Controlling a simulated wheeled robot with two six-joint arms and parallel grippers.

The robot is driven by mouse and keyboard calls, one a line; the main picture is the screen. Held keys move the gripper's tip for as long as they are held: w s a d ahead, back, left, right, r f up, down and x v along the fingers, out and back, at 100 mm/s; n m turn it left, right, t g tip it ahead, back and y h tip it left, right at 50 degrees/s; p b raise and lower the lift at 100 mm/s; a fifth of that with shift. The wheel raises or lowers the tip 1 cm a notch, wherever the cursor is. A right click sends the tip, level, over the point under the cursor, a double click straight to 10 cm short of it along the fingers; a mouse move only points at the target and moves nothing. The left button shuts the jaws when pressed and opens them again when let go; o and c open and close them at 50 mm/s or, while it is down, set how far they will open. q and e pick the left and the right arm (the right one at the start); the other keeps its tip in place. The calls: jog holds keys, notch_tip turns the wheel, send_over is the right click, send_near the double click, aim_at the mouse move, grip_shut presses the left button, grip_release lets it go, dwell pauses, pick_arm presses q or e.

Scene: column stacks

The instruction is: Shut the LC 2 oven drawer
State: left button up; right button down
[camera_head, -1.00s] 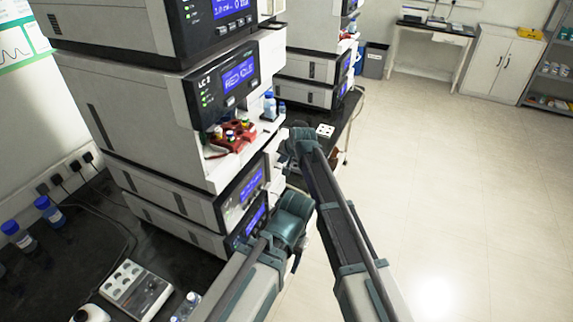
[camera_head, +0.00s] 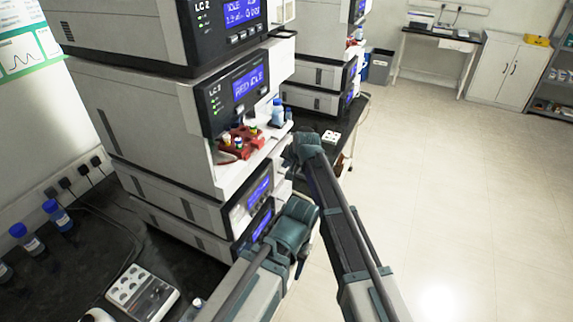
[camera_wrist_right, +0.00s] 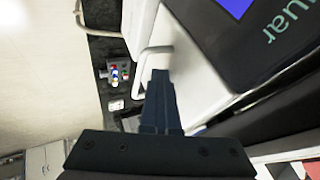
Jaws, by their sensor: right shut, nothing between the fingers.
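The LC 2 stack has a dark panel (camera_head: 235,92) with a blue screen in the head view. Below it, a white ledge (camera_head: 262,150) sticks out. I cannot tell which part is the oven drawer. My right gripper (camera_wrist_right: 160,78) is shut and empty in the right wrist view. Its fingertips are beside a white loop handle (camera_wrist_right: 150,62) on a white front; contact is unclear. A dark panel (camera_wrist_right: 235,40) with a blue screen is to their right. In the head view, my right wrist hides its fingers. My left wrist shows lower, its fingers unclear.
A red rack (camera_head: 240,143) with vials and a blue-capped bottle (camera_head: 278,112) sit on the ledge. More blue-capped bottles (camera_head: 58,213) and a grey-white device (camera_head: 142,294) stand on the black bench (camera_head: 75,270). The floor (camera_head: 450,190) at right is clear.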

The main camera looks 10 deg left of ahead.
jog(key=p+v, duration=0.7)
jog(key=v, duration=0.2)
jog(key=shift+s+d+r, duration=0.2)
jog(key=shift+s, duration=0.1)
jog(key=s+d+f+n+g+h, duration=0.1)
jog(key=s+d+f+g+h, duration=0.15)
jog(key=s+d, duration=1.1)
jog(key=s+d+f+n+g+h, duration=0.1)
jog(key=s+d+f+g+h, duration=0.15)
jog(key=s+d, duration=1.05)
jog(key=s+a+f+n+b, duration=0.2)
jog(key=s+a+f+b, duration=0.1)
jog(key=a, duration=0.3)
jog(key=s+a+f+n+g+b, duration=0.1)
jog(key=s+a+f+n+b, duration=0.1)
jog(key=a+f+b, duration=0.3)
jog(key=shift+s+a+f+b, duration=0.35)
jog(key=shift+s+a+b, duration=0.25)
jog(key=shift+s+b, duration=0.2)
